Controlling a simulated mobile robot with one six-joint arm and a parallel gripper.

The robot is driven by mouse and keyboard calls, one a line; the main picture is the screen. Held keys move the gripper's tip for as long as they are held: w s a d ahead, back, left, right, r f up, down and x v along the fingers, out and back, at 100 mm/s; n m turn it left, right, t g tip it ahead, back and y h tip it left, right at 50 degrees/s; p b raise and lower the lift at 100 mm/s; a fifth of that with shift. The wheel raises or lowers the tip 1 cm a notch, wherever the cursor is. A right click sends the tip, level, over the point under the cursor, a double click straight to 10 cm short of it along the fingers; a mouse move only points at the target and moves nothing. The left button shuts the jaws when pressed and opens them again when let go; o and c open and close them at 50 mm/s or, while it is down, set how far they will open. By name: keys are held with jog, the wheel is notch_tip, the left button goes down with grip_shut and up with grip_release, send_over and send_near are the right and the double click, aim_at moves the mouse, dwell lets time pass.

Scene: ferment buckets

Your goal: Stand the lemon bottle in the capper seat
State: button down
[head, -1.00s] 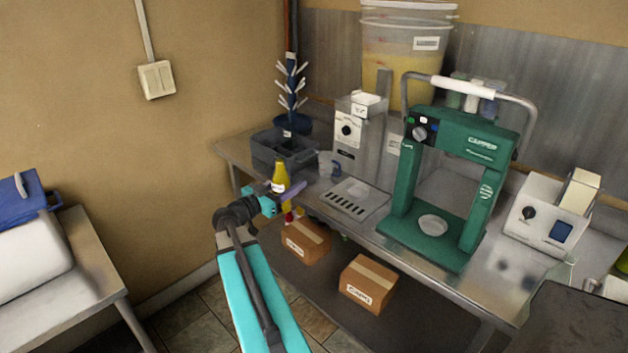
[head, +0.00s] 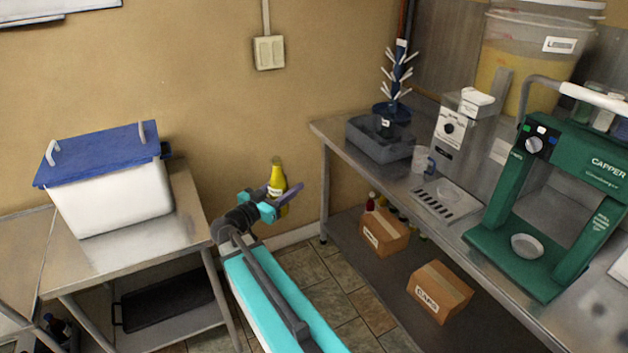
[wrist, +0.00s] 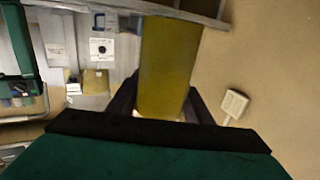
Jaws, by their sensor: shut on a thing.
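The lemon bottle (head: 277,178) is yellow with a pale label and stands roughly upright in my gripper (head: 270,205). My gripper is shut on it and holds it in the air, in front of the wall between the two benches. In the wrist view the yellow bottle (wrist: 166,65) fills the middle between the dark fingers. The green capper (head: 560,190) stands on the steel bench at the right. Its seat, a round pale disc (head: 527,246), lies on the capper's base and looks empty. The bottle is well to the left of the capper.
A steel bench (head: 345,150) holds a grey crate (head: 380,145) with a bottle tree, a mug (head: 421,160) and a filler (head: 452,130). Cardboard boxes (head: 385,232) sit on its lower shelf. A white cooler with blue lid (head: 110,190) stands on the left table. Floor shows between.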

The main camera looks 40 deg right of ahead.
jog(key=w+a+f+n+t+y, duration=0.1)
jog(key=a+t, duration=0.3)
jog(key=a, duration=1.2)
jog(key=w+a+f+n+t+y, duration=0.1)
jog(key=w+a+n+t+y, duration=0.1)
jog(key=a, duration=1.5)
jog(key=w+n+t, duration=0.1)
jog(key=n, duration=0.1)
jog(key=shift+a+n+t+y, duration=0.25)
jog(key=shift+n+t+y, duration=0.05)
jog(key=shift+t, duration=0.1)
jog(key=shift+w+f, duration=0.1)
